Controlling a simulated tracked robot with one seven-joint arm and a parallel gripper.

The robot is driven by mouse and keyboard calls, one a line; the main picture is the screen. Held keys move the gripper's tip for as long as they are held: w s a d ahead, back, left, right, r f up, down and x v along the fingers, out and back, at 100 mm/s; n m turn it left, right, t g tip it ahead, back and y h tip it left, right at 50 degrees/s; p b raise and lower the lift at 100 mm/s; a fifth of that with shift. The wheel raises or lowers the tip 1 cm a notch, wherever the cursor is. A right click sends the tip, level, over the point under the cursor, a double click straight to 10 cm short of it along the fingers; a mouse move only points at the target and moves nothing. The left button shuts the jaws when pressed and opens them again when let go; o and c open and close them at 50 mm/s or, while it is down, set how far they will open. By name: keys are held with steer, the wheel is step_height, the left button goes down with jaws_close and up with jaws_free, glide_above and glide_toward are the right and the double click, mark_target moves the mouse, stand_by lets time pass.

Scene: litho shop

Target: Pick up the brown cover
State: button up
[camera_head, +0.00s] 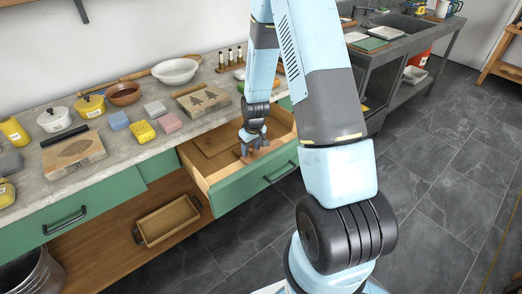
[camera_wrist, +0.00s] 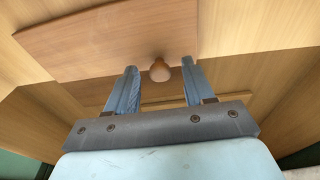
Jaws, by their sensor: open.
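The brown cover appears to be the flat wooden panel (camera_wrist: 110,38) in the wrist view, with a small round brown knob (camera_wrist: 160,71) near its lower edge. In the head view, a brown wooden board (camera_head: 213,142) lies inside the pulled-out drawer (camera_head: 197,177). My gripper (camera_head: 250,152) reaches down into the drawer, near its front side. In the wrist view the fingers of my gripper (camera_wrist: 160,88) are apart, with the knob showing between their tips. I cannot tell whether they touch it. My arm and fingers hide part of the drawer.
The drawer's walls surround my gripper closely. The counter (camera_head: 130,160) above holds pots, bowls, coloured blocks and a carved block (camera_head: 72,153). A wooden tray (camera_head: 168,220) sits on the lower shelf. The dark tiled floor (camera_head: 435,190) at right is clear.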

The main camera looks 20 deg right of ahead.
steer(key=shift+c, duration=0.2)
jaws_close()
stand_by(0.4)
